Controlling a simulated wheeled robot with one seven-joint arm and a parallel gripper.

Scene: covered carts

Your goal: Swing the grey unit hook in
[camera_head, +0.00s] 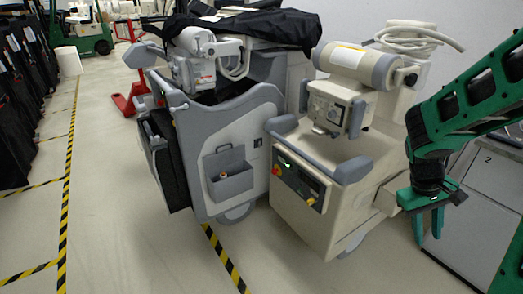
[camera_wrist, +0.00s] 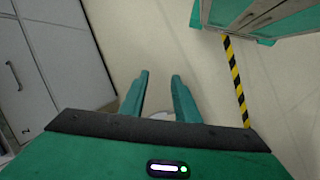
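The grey unit (camera_head: 235,150) is a wheeled medical cart with blue-grey trim, left of centre in the head view, with a dark cloth over its top. A pale arm with a rounded head (camera_head: 195,50) rests on it. I cannot make out a hook on it for certain. My gripper (camera_head: 428,238) is at the right, beyond the beige unit and well apart from the grey one. It points down, its fingers apart and empty. In the wrist view its two green fingers (camera_wrist: 160,75) are spread over bare floor.
A beige wheeled unit (camera_head: 335,175) stands between my gripper and the grey unit. Grey cabinets (camera_head: 488,190) stand at the right. Black-covered carts (camera_head: 20,110) line the left. A red pallet jack (camera_head: 130,90) is behind. The aisle floor at left is clear, with yellow-black tape (camera_wrist: 236,80).

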